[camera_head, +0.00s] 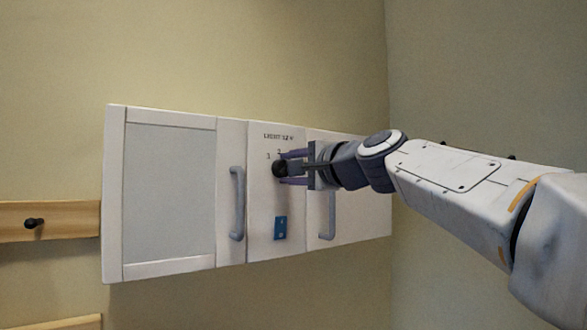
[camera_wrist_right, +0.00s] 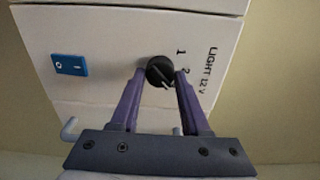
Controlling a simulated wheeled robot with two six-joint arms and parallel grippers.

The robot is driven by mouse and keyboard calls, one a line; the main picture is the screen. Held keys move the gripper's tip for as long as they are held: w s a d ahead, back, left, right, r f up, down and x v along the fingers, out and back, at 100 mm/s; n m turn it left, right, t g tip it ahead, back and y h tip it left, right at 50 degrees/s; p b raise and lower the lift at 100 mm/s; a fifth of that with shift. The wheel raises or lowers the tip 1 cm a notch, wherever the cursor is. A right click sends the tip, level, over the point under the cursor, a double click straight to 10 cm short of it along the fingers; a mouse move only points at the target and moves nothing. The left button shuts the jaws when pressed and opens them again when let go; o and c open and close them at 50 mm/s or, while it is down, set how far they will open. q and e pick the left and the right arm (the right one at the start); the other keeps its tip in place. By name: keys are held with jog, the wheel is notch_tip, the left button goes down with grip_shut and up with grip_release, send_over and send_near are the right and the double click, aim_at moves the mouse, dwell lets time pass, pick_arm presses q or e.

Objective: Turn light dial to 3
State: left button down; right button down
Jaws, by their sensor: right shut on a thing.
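The light dial (camera_head: 279,169) is a round black knob on the white panel between two cabinet doors. It also shows in the right wrist view (camera_wrist_right: 160,72), with a pale pointer mark on its face. Beside it are printed the numbers 1 and 2 and the label "LIGHT 12 V" (camera_wrist_right: 209,72); a 3 is not visible, hidden by my gripper. My right gripper (camera_head: 288,168) has its two purple fingers on either side of the dial and is shut on it; it also shows in the right wrist view (camera_wrist_right: 162,80). My left gripper is not in view.
A blue rocker switch (camera_head: 280,228) sits below the dial on the same panel (camera_head: 262,205). Grey door handles stand out left (camera_head: 237,203) and right (camera_head: 327,215) of the panel. A wooden rail with a black peg (camera_head: 34,223) is at the far left.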

jog(key=shift+c, duration=2)
grip_release()
jog(key=shift+w+d, duration=0.1)
jog(key=shift+w, duration=0.05)
jog(key=b+v, duration=0.5)
jog(key=v, duration=0.5)
jog(key=shift+s, duration=0.3)
jog(key=shift+d, duration=0.1)
